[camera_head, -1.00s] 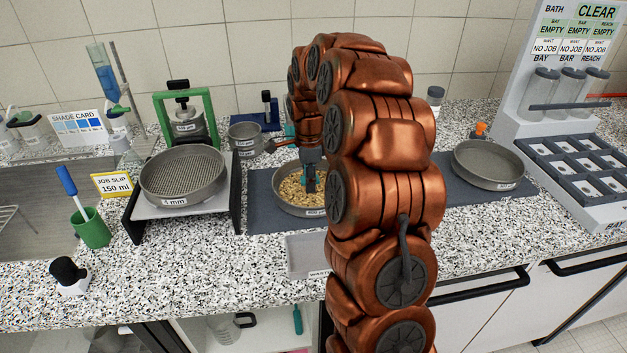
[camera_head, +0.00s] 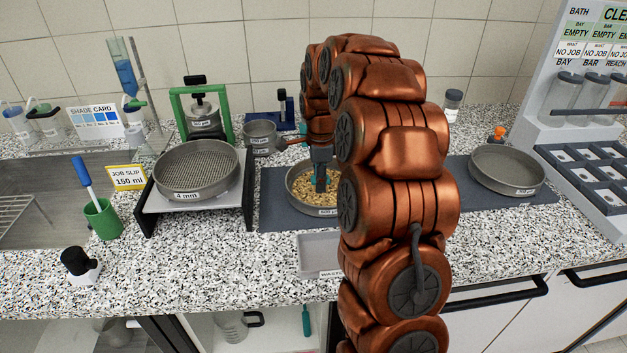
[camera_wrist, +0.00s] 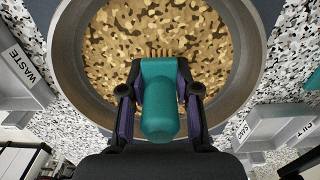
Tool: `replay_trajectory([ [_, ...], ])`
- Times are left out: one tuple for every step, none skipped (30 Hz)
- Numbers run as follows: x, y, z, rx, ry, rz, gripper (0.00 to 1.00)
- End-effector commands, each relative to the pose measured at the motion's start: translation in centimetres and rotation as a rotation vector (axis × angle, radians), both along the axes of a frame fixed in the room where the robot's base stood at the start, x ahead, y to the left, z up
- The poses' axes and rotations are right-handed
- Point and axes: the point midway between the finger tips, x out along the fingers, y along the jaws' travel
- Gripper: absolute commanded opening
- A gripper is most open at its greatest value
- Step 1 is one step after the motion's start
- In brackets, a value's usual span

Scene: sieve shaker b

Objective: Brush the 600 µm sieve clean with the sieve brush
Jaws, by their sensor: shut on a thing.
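My gripper (camera_wrist: 160,103) is shut on the sieve brush, whose teal handle (camera_wrist: 158,112) sits between the two fingers in the wrist view. The brush's bristles (camera_wrist: 155,54) point into a round grey sieve (camera_wrist: 246,62) that holds tan and brown grains. In the head view this sieve (camera_head: 292,192) lies on a dark mat, with my gripper (camera_head: 321,180) over it. Its label is partly hidden and I cannot read the size. Whether the bristles touch the mesh is not clear.
A 4 mm sieve (camera_head: 197,171) sits on a raised stand at the left. A pale waste tray (camera_head: 319,257) lies in front of the mat (camera_head: 275,215). A green cup (camera_head: 103,221) holds a blue-handled tool. A rack of vials (camera_head: 590,110) stands at the right.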

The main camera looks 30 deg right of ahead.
Motion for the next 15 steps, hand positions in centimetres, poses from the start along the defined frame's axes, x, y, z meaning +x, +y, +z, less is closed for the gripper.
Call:
replay_trajectory([
  [-0.3, -0.4, -0.1, 0.000, -0.001, -0.002, 0.00],
  [-0.4, -0.5, -0.1, 0.000, -0.001, -0.003, 0.00],
  [-0.6, -0.7, -0.2, 0.000, -0.001, -0.002, 0.00],
  [-0.7, -0.9, -0.2, 0.000, 0.000, -0.001, 0.00],
  [-0.8, -0.9, -0.1, 0.000, 0.000, -0.001, 0.00],
  [-0.8, -1.0, -0.1, 0.000, 0.000, 0.000, 0.00],
  [-0.9, -1.1, -0.1, 0.000, 0.000, 0.000, 0.00],
  [-0.9, -1.1, -0.1, 0.000, 0.000, 0.000, 0.00],
  [-0.9, -1.1, -0.1, 0.000, 0.000, 0.000, 0.00],
  [-1.0, -1.2, -0.1, 0.000, 0.000, 0.000, 0.00],
  [-1.0, -1.3, -0.1, 0.000, 0.000, 0.000, 0.00],
  [-1.2, -1.4, -0.1, 0.000, 0.000, -0.001, 0.00],
  [-1.3, -1.6, -0.1, 0.000, 0.000, -0.001, 0.00],
  [-1.4, -1.7, -0.1, 0.000, 0.000, -0.002, 0.00],
  [-1.6, -2.0, -0.1, 0.000, 0.000, -0.003, 0.00],
])
